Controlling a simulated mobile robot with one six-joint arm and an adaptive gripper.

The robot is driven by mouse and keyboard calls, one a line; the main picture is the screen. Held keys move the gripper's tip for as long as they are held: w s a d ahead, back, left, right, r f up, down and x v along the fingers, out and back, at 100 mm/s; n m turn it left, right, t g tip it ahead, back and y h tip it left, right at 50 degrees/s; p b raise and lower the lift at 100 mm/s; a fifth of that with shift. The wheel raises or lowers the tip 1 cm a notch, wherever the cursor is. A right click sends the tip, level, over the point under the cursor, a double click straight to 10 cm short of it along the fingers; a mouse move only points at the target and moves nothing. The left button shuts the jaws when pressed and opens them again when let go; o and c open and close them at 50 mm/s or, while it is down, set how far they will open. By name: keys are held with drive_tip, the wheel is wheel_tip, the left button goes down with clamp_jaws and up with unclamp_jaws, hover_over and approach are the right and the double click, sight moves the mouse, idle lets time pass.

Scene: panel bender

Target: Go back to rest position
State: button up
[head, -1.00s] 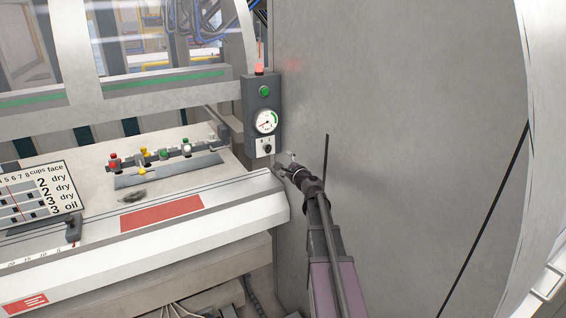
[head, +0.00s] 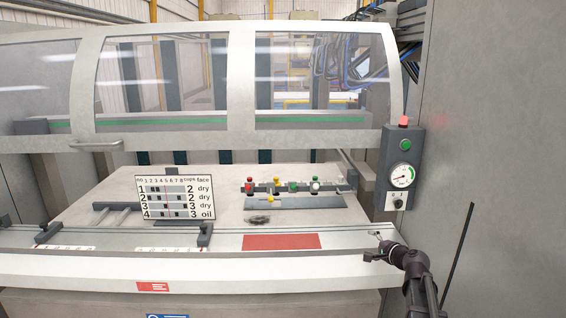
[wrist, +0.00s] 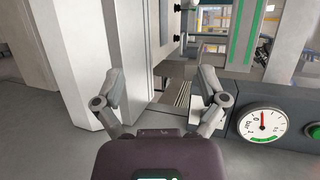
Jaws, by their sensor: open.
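My gripper (head: 376,246) is at the lower right of the head view, at the right end of the machine's white front ledge and below the control box. In the wrist view my gripper (wrist: 163,100) has its two fingers spread apart, with nothing between them. It is open and empty. The control box (head: 389,165) with a green button, a dial gauge and a red lamp on top stands behind and above it. The gauge (wrist: 262,121) also shows in the wrist view, to the right of the fingers.
The bender bed (head: 110,205) carries a label board (head: 175,199) and a row of coloured valves (head: 294,186). A red plate (head: 281,242) lies on the front ledge. A clear guard (head: 160,80) stands above. A tall grey panel (head: 490,120) closes off the right side.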

drive_tip(key=s+a+f+n+g, duration=0.7)
drive_tip(key=s+a+f+n, duration=0.15)
drive_tip(key=s+a, duration=0.3)
drive_tip(key=s+f+n+g+h, duration=0.2)
drive_tip(key=s+g+h, duration=0.1)
drive_tip(key=s, duration=0.4)
drive_tip(key=s+a+f+n+g+h, duration=0.1)
drive_tip(key=s+f+n+g+h, duration=0.1)
drive_tip(key=s, duration=0.5)
drive_tip(key=shift+s+f+n+g+h, duration=0.3)
drive_tip(key=shift+f+n+g+h, duration=0.1)
drive_tip(key=shift+n+g, duration=0.4)
drive_tip(key=shift+a, duration=0.1)
